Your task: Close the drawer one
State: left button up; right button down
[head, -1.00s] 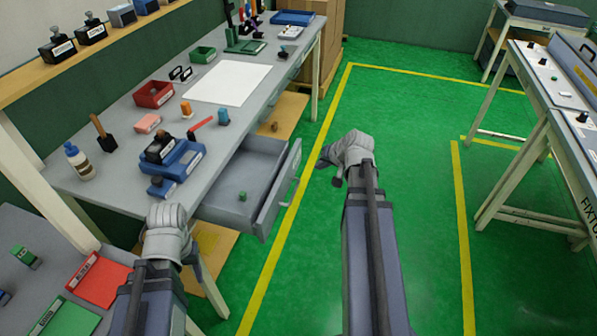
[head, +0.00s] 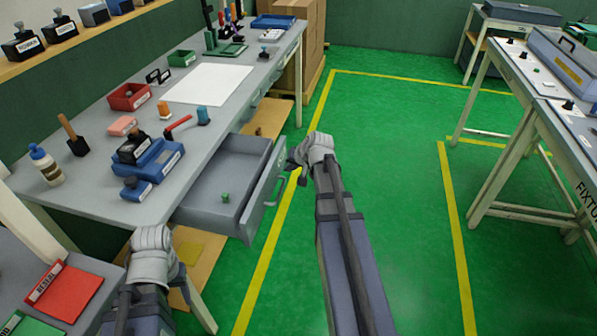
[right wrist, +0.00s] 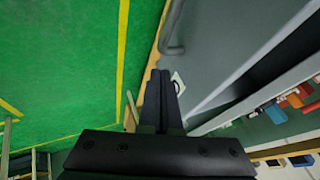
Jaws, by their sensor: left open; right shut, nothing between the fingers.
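A side table with a red folder (head: 66,290) is at lower left. The green floor (head: 385,130) right of the drawer is clear.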

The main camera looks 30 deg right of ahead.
jog(key=shift+w+a+r, duration=0.1)
jog(key=shift+w+a, duration=0.6)
send_over(231, 172)
jog(key=shift+w, duration=0.25)
dwell(0.3)
jog(key=shift+s, duration=0.15)
